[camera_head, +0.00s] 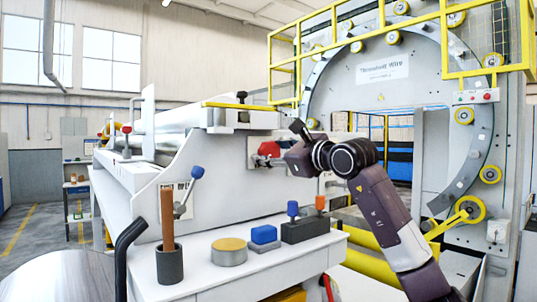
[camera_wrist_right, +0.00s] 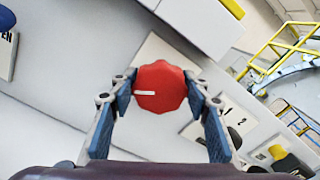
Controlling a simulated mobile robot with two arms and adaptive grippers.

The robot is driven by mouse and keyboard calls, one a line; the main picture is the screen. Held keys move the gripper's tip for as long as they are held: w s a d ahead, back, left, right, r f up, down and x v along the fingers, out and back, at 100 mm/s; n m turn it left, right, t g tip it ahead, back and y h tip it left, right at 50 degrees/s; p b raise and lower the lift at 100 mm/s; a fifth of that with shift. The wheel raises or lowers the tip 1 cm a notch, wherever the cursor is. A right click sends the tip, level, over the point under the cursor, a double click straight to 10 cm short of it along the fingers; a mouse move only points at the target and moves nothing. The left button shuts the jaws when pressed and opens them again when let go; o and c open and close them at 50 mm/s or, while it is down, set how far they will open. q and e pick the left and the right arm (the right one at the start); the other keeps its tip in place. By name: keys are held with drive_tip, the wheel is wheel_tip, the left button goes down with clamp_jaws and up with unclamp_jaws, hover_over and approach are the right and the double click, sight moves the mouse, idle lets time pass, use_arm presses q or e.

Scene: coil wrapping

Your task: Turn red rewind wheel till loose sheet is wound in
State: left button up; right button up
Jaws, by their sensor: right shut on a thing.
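The red rewind wheel (camera_head: 269,148) is on the side of the pale grey machine (camera_head: 215,165), partly hidden by my right gripper (camera_head: 279,158). In the right wrist view the wheel (camera_wrist_right: 161,87) is a faceted red knob with a white line pointing left. The blue-padded fingers of my right gripper (camera_wrist_right: 161,92) are on either side of it, shut on its rim. I cannot make out a loose sheet for certain in either view. My left gripper is not in view.
The white shelf (camera_head: 205,272) in front holds a dark cup (camera_head: 169,265) with a brown rod, a round tin (camera_head: 229,252), a blue block (camera_head: 264,234) and a dark holder (camera_head: 305,230). A blue-knobbed lever (camera_head: 197,173) stands left. A large ring frame (camera_head: 480,140) stands right.

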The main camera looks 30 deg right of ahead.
drive_tip(key=shift+w+f+m, duration=0.1)
drive_tip(key=shift+f+m, duration=0.2)
drive_tip(key=o, duration=1.2)
drive_tip(key=shift+r, duration=0.1)
drive_tip(key=shift+c, duration=0.2)
drive_tip(key=shift+r, duration=0.1)
drive_tip(key=s+d, duration=0.1)
drive_tip(key=s, duration=1.1)
drive_tip(key=shift+s, duration=0.1)
